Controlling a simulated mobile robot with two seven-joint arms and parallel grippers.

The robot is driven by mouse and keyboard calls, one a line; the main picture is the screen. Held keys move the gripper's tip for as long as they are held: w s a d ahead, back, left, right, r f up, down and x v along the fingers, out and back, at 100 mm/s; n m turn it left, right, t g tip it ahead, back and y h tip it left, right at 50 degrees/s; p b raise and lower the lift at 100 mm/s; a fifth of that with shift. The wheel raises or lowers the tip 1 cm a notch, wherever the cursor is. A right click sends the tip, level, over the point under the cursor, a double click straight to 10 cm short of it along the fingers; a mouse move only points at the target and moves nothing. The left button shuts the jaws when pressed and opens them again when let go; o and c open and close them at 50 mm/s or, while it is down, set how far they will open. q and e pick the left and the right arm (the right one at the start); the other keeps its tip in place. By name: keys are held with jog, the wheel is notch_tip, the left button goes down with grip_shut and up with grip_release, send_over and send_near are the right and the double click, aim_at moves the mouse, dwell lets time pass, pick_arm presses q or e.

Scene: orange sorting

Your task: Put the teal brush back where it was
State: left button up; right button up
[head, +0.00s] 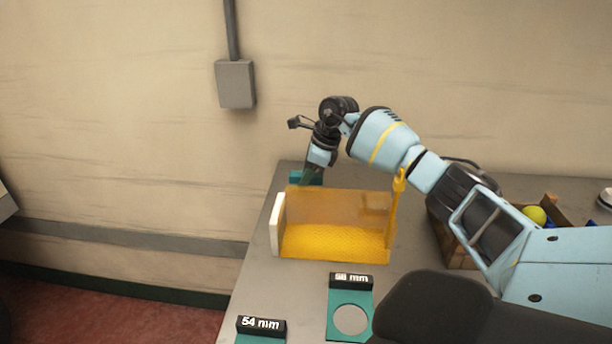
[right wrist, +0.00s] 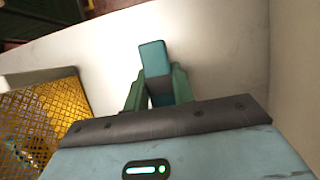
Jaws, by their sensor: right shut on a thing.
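The teal brush (right wrist: 153,58) shows between the two dark green fingers of my right gripper (right wrist: 157,88), which is shut on it. In the head view my right gripper (head: 312,174) points down behind the yellow bin, near the table's far left edge. A teal part of the brush (head: 296,178) shows beside the fingers there. The bin hides what is lower, so I cannot tell whether the brush touches the table. My left gripper is not in view.
The yellow bin (head: 330,243) with a white end plate (head: 277,226) stands just in front of my right gripper. Teal gauge plates marked 58 mm (head: 350,281) and 54 mm (head: 261,326) lie nearer. A wooden crate (head: 457,246) is at right. The wall (head: 450,80) is behind.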

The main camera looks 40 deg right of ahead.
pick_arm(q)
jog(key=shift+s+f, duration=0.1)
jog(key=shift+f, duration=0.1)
pick_arm(e)
jog(key=shift+f, duration=0.4)
jog(key=o, duration=1.5)
jog(key=shift+r+p, duration=1.6)
jog(key=shift+r, duration=2.45)
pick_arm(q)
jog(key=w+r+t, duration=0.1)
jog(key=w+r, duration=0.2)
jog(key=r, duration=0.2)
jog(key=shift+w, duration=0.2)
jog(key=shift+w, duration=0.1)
